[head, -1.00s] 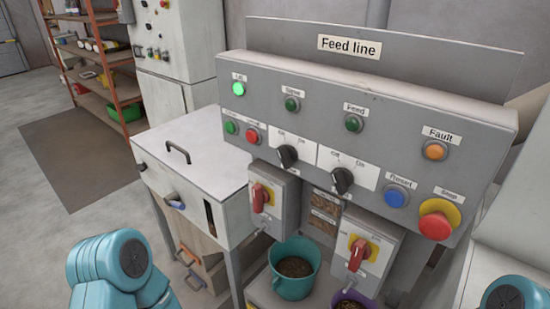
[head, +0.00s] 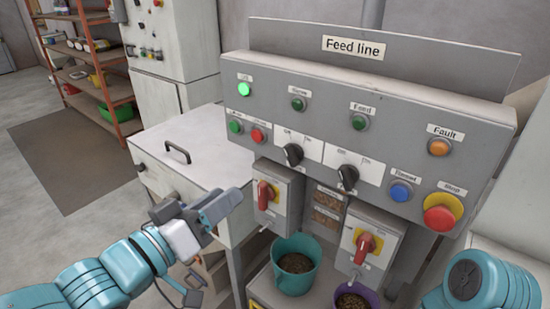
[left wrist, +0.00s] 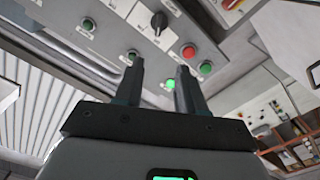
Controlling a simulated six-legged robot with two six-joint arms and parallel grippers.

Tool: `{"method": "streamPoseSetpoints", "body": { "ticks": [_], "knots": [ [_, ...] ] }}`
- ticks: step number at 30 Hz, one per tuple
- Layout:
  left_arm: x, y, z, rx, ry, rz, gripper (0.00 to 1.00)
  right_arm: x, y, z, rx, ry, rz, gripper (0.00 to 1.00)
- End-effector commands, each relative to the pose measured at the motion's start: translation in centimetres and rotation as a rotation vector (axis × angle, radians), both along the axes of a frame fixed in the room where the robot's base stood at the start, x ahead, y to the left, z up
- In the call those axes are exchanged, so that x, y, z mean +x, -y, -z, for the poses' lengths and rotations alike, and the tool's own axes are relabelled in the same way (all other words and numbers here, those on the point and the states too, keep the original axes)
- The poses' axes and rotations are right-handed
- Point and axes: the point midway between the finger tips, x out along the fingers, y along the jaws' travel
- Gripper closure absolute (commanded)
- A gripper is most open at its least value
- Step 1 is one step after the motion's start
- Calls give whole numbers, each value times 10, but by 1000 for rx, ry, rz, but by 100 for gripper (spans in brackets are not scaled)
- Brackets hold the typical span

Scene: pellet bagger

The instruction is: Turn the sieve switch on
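The sieve switch (head: 293,154) is a black rotary knob on a white plate marked off and on, below the Sieve lamp (head: 298,104), which looks unlit. Its pointer seems turned to the upper left, the off side. A black knob, apparently this switch, shows at the top of the left wrist view (left wrist: 158,22). My left gripper (head: 232,203) is in front of the panel, left of and below the switch, not touching it. Its fingers stand apart and empty in the left wrist view (left wrist: 157,80). My right gripper is out of view.
The feed switch (head: 347,178) is to the right. Green and red buttons (head: 258,135) sit to the left, below a lit green lamp (head: 245,89). A red-handled isolator (head: 265,195) is below. The red stop button (head: 438,219) is at the far right.

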Motion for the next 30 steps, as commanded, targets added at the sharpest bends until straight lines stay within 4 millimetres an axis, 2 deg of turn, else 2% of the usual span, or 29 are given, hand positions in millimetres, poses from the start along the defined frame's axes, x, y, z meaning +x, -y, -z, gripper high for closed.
{"method": "streamPoseSetpoints", "body": {
  "ticks": [5, 18, 24, 30],
  "knots": [
    [19, 19, 1, 1, -5, 11, 61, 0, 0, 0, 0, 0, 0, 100],
    [102, 76, 0, 1, -6, 5, 61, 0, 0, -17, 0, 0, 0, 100],
    [123, 90, 1, 1, -5, 2, 61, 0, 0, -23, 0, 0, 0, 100],
    [130, 95, 2, 0, -4, 2, 61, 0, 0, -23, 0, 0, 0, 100]
  ]
}}
